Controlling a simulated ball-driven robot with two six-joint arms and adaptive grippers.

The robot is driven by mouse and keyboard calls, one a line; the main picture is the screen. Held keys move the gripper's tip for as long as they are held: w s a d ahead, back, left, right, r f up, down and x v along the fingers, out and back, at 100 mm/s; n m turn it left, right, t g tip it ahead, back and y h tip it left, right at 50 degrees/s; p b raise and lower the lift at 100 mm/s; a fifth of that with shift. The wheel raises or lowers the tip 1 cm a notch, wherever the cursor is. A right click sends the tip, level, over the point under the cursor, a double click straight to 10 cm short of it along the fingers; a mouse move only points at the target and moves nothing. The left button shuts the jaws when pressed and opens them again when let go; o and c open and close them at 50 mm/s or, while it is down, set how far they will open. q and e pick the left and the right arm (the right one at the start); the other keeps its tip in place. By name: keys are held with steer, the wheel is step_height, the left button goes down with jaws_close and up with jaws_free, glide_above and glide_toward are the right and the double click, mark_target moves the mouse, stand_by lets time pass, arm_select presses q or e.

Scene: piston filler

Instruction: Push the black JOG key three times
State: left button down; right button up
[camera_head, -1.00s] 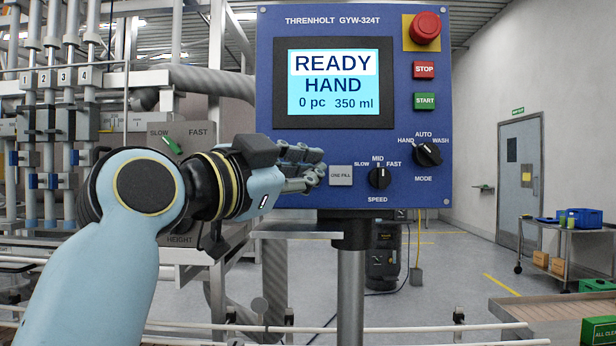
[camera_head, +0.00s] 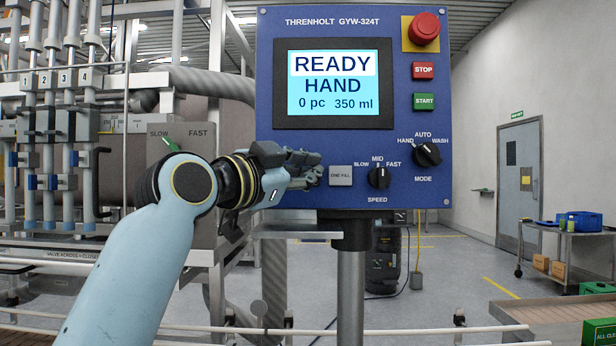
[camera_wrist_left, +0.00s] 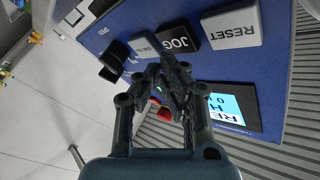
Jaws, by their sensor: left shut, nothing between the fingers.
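The black JOG key (camera_wrist_left: 177,42) shows in the left wrist view, between the grey ONE FILL key (camera_wrist_left: 145,48) and the white RESET key (camera_wrist_left: 232,30). In the head view my left gripper covers it. My left gripper (camera_head: 314,170) is shut and empty, in front of the panel just left of the ONE FILL key (camera_head: 341,176). In the wrist view its fingertips (camera_wrist_left: 168,70) are right beside the JOG key. I cannot tell whether they touch it. The screen (camera_head: 333,83) reads READY, HAND, 0 pc, 350 ml. My right gripper is not in view.
The blue panel (camera_head: 270,20) also carries the SPEED knob (camera_head: 379,177), MODE knob (camera_head: 427,153), green START (camera_head: 425,101), red STOP (camera_head: 424,70) and a red mushroom button (camera_head: 425,27). Filler pipes (camera_head: 68,120) stand at left. A rail (camera_head: 400,330) runs across the front.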

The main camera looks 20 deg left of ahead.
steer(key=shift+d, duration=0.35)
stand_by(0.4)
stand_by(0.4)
arm_select(q)
steer(key=shift+w+a, duration=0.1)
steer(key=shift+w, duration=0.25)
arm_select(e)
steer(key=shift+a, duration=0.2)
arm_select(q)
steer(key=shift+w+a, duration=0.15)
steer(key=shift+w, duration=0.3)
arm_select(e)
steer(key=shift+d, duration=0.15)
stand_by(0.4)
arm_select(q)
steer(key=shift+s, duration=0.15)
steer(key=shift+s+d, duration=0.25)
steer(key=shift+s, duration=0.45)
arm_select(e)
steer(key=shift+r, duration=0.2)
